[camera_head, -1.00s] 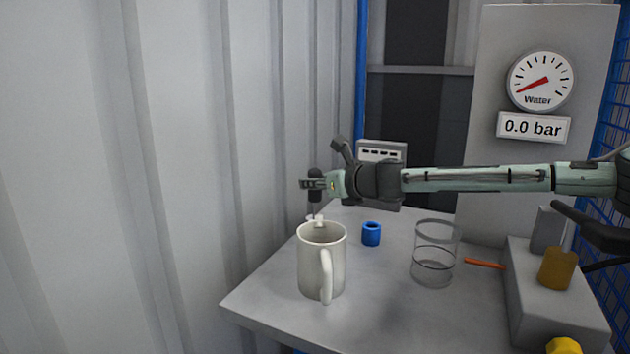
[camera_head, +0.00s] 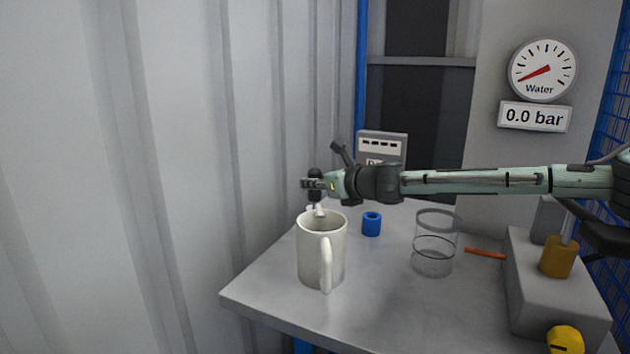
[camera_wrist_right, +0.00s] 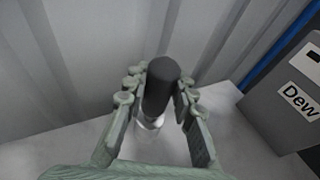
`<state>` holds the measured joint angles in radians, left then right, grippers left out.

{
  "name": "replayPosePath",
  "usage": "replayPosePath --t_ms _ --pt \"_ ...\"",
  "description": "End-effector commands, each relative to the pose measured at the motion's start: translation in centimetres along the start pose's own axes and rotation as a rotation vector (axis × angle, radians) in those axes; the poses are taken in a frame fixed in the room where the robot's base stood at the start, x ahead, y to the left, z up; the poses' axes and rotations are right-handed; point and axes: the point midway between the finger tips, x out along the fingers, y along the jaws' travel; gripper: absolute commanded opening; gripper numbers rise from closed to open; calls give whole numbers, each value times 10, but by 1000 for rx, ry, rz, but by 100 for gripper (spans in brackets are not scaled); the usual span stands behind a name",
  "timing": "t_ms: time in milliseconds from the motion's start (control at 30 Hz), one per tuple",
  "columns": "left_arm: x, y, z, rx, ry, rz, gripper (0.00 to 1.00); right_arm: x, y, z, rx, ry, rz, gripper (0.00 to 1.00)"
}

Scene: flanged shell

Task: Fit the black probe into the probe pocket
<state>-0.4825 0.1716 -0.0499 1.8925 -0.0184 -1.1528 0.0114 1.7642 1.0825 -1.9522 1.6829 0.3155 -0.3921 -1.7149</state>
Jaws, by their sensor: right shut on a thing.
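The black probe (camera_head: 315,188) is upright in my right gripper (camera_head: 312,184), above and behind the white mug. In the right wrist view the probe's thick black body (camera_wrist_right: 161,86) stands between the two fingers of my right gripper (camera_wrist_right: 160,95), which are shut on it. A small whitish piece (camera_head: 319,211) shows just below the probe, partly behind the mug rim; I cannot tell whether it is the probe pocket. The probe's lower end is hard to see, so I cannot tell whether it touches that piece. My left gripper is out of view.
The white mug (camera_head: 312,250) stands in front of the probe. A blue cup (camera_head: 371,224), a clear glass (camera_head: 434,243) and an orange stick (camera_head: 485,253) are on the grey table (camera_head: 400,305). A labelled grey box (camera_head: 382,147) stands behind. A corrugated wall is close at left.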

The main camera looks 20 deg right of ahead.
Motion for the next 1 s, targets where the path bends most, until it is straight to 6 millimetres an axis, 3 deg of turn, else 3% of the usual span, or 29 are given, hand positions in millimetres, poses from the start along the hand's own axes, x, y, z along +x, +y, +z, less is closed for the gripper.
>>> replayPosePath --t_ms 767,800,1000 --pt "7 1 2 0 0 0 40 6 0 -19 2 1 0 0" --pt "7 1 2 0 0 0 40 6 0 -18 1 0 0 28" --pt "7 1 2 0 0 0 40 6 0 -18 1 1 0 49"
